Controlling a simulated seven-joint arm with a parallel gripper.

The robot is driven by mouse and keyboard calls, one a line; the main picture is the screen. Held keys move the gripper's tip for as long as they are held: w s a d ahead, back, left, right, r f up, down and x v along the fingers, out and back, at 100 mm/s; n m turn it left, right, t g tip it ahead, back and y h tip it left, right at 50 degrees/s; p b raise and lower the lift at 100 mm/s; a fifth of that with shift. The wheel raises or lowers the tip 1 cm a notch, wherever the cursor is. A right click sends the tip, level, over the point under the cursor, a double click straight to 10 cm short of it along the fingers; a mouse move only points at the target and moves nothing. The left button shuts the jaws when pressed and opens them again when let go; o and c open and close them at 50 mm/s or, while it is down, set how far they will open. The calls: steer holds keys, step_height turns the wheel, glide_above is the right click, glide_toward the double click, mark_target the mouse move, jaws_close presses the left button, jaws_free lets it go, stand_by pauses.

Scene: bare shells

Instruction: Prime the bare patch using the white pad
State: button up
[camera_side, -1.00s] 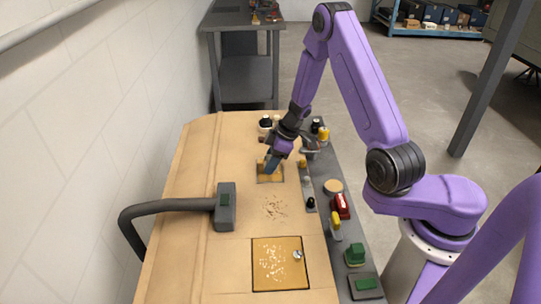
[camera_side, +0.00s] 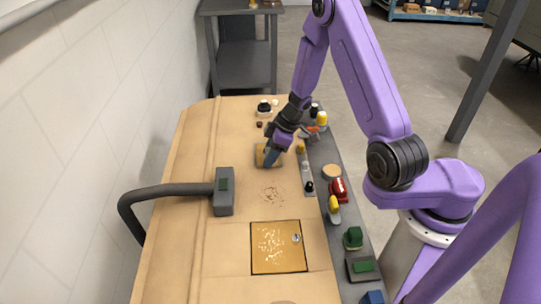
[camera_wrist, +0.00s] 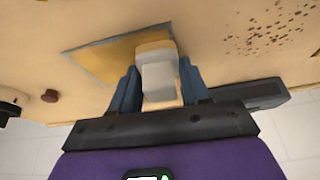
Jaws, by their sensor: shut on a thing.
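The patch (camera_side: 261,152) is a small ochre rectangle with greyish edges on the tan panel (camera_side: 235,240); it also shows in the wrist view (camera_wrist: 105,62). My gripper (camera_side: 271,160) points down over the patch's near right part. In the wrist view my gripper's blue fingers (camera_wrist: 158,88) are shut on the white pad (camera_wrist: 157,72), a pale block with a yellowish upper end. The pad's end overlaps the patch; I cannot tell whether it touches. The pad is hidden by the fingers in the side view.
A dark nozzle (camera_side: 223,191) on a thick grey arm (camera_side: 165,192) reaches in from the left. Brown specks (camera_side: 272,194) mark the panel in front of the patch. A black-edged ochre square (camera_side: 278,258) lies nearer. Several tools line the grey strip (camera_side: 325,175) at right.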

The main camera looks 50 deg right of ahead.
steer(key=shift+w+d, duration=3.35)
steer(key=shift+d, duration=0.05)
step_height(320, 180, up, 8)
